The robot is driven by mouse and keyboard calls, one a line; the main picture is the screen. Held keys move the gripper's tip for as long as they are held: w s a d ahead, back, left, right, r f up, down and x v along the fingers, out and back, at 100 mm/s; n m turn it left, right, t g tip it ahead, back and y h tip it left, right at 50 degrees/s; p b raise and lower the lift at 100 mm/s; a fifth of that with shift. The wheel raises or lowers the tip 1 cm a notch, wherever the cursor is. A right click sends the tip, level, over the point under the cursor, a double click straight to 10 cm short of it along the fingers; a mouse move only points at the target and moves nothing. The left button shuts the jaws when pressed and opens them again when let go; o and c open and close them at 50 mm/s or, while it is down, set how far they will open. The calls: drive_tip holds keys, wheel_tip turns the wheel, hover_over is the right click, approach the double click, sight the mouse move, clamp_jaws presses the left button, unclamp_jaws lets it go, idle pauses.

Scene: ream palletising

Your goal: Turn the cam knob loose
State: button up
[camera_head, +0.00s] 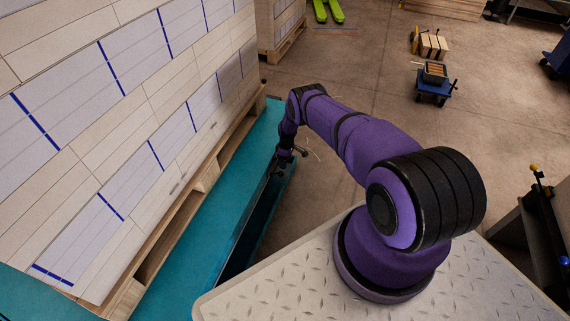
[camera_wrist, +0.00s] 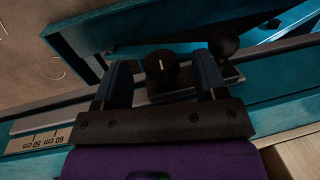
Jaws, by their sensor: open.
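The cam knob (camera_wrist: 161,72) is a black round knob with a white mark on top. It stands on a grey rail plate in the wrist view. My gripper (camera_wrist: 162,67) is open, with one blue finger on each side of the knob. Gaps seem to show between fingers and knob, and I cannot tell whether either finger touches it. In the head view my gripper (camera_head: 287,160) is small and dark beside the edge of the teal platform (camera_head: 192,265); the knob cannot be made out there.
A black ball-ended handle (camera_wrist: 223,43) stands close by the right finger. In the head view a tall stack of wrapped reams (camera_head: 120,120) on a wooden pallet (camera_head: 160,250) fills the left. Open floor (camera_head: 360,75) lies beyond my arm.

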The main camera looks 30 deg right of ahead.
drive_tip(key=shift+s+a+f, duration=0.1)
drive_tip(key=shift+f, duration=0.8)
drive_tip(key=c, duration=0.9)
drive_tip(key=shift+c, duration=0.2)
drive_tip(key=shift+s+a+t+h, duration=0.1)
drive_tip(key=shift+a+t+h, duration=0.05)
drive_tip(key=shift+t+h, duration=1.65)
drive_tip(key=shift+h, duration=0.4)
drive_tip(key=o, duration=0.9)
